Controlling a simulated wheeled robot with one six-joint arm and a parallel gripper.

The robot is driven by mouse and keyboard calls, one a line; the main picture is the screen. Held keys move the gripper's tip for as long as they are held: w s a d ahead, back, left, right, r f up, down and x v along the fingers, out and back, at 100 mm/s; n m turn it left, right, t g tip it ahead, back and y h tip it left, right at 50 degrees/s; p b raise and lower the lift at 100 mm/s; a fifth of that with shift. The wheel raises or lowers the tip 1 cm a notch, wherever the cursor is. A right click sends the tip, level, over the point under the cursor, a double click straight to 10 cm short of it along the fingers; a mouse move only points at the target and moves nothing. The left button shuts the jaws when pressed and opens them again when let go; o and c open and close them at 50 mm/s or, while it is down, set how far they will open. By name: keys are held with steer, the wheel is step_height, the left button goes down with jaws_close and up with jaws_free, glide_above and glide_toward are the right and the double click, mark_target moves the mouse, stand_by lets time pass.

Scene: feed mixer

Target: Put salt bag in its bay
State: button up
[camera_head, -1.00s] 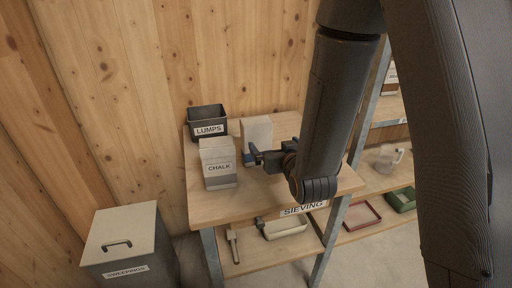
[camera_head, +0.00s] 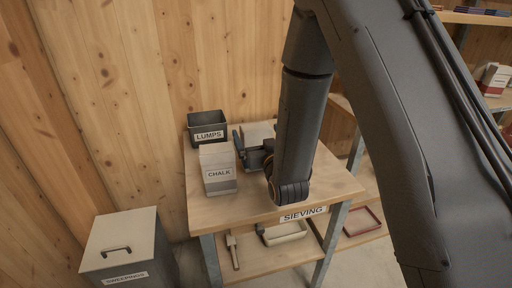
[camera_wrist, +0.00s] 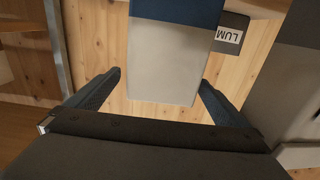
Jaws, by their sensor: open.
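A pale bag (camera_head: 259,130), its label not visible, stands on the sieving table behind my gripper, partly hidden. In the wrist view the pale bag (camera_wrist: 165,65) has a blue band and lies between the two fingers. I cannot tell whether the fingertips reach past its near face. My gripper (camera_head: 253,147) is open, with one finger close to the chalk bag. Its fingers (camera_wrist: 159,85) frame the bag in the wrist view, with a gap at each side. No salt label or marked salt bay can be read.
The chalk bag (camera_head: 218,170) stands close at the gripper's left. A dark LUMPS bin (camera_head: 207,129) is behind it. The table (camera_head: 255,208) is clear at its front. A sweepings bin (camera_head: 124,248) stands at the lower left.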

mark_target(253, 125)
steer(key=p+x, duration=0.1)
steer(key=x, duration=0.4)
steer(key=shift+s+a, duration=0.1)
steer(key=shift+a, duration=0.05)
steer(key=shift+r, duration=0.1)
steer(key=c, duration=1.9)
steer(key=shift+c, duration=1.4)
steer(key=shift+r, duration=0.15)
